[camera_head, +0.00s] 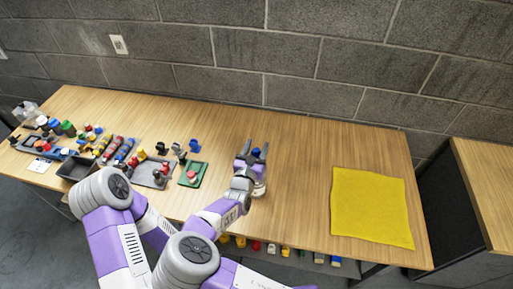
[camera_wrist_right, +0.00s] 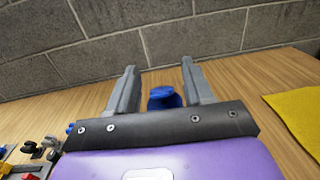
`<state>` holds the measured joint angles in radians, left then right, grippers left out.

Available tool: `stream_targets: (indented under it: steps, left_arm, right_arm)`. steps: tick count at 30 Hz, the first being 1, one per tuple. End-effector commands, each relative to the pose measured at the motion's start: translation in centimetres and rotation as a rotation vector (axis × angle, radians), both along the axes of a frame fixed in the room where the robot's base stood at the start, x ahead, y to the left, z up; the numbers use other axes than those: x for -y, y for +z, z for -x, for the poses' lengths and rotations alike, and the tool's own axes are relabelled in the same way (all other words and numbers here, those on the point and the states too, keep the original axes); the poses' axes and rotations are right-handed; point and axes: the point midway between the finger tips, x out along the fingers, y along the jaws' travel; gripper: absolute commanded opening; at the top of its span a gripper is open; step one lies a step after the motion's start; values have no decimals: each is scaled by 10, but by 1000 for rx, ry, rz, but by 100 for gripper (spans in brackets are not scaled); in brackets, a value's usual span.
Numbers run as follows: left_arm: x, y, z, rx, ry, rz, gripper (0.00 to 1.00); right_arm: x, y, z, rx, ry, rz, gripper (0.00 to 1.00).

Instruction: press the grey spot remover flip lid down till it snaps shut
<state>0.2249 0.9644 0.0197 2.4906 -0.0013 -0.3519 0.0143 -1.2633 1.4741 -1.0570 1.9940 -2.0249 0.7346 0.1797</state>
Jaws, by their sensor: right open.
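My right gripper (camera_head: 256,148) is over the middle of the wooden table, its two grey fingers pointing toward the back wall. In the right wrist view the gripper (camera_wrist_right: 160,75) is open, with its fingers apart. A blue rounded thing (camera_wrist_right: 162,98) shows between the fingers, partly hidden by the gripper body. The same blue (camera_head: 256,152) shows small between the fingers in the head view. I cannot tell whether the fingers touch it. No grey flip lid can be clearly made out. My left gripper is not in view.
A green tray (camera_head: 184,180) stands left of the gripper, with a grey tray (camera_head: 143,180) and many small coloured items farther left. A yellow cloth (camera_head: 370,208) lies at the right. The table (camera_head: 300,175) between gripper and cloth is clear. A block wall (camera_head: 300,60) stands behind.

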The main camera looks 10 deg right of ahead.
Motion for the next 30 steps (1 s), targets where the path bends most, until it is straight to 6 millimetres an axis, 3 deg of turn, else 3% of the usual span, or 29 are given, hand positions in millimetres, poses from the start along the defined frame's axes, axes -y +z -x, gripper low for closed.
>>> stream_targets:
  steps: [8, 18, 30]
  left_arm:
    - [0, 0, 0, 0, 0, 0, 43]
    - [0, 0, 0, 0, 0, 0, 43]
    - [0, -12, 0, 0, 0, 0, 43]
  right_arm:
    - [1, 0, -1, -1, 0, -1, 50]
    - [1, 0, -1, -1, 0, -2, 0]
    - [0, -4, 1, 109, 0, 41, 0]
